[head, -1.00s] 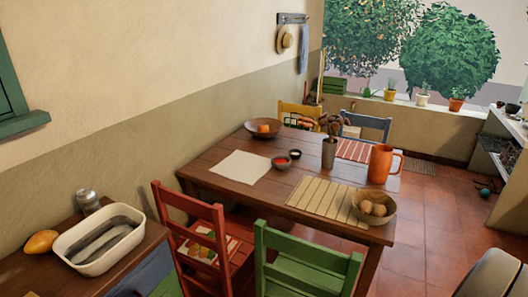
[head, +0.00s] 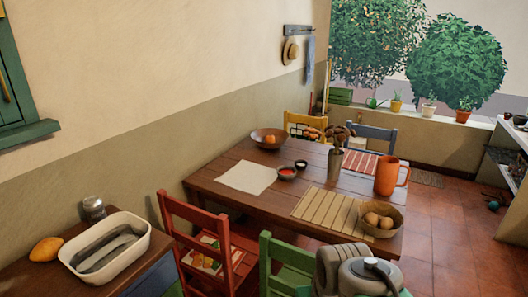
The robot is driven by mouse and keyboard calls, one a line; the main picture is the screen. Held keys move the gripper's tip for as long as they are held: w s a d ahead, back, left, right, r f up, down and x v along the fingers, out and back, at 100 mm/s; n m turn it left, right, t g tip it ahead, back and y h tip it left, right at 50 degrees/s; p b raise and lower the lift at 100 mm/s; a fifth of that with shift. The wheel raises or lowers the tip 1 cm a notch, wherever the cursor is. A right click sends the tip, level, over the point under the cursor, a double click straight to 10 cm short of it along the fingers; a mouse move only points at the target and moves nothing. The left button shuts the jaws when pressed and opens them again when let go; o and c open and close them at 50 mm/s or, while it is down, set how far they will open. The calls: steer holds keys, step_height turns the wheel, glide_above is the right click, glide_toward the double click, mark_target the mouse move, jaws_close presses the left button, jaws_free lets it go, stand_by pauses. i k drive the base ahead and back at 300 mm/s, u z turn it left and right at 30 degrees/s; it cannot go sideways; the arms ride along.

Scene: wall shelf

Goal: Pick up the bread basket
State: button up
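The bread basket (head: 381,233) is a round brown bowl-shaped basket with a few round brown rolls (head: 378,220) in it. It stands upright at the near right corner of the wooden table, at the right end of a striped mat (head: 325,206). A grey part of my arm shows at the bottom, in front of the table's near edge and below the basket, apart from it in the picture. My gripper's fingers do not show.
An orange pitcher (head: 389,177) stands behind the basket, and a vase (head: 335,161) farther left. A green chair (head: 285,262) and a red chair (head: 205,245) stand at the near side. The floor (head: 440,240) right of the table is clear.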

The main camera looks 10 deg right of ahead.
mark_target(382, 210)
steer(key=u, duration=3.9)
steer(key=k, duration=2.6)
steer(key=z, duration=0.55)
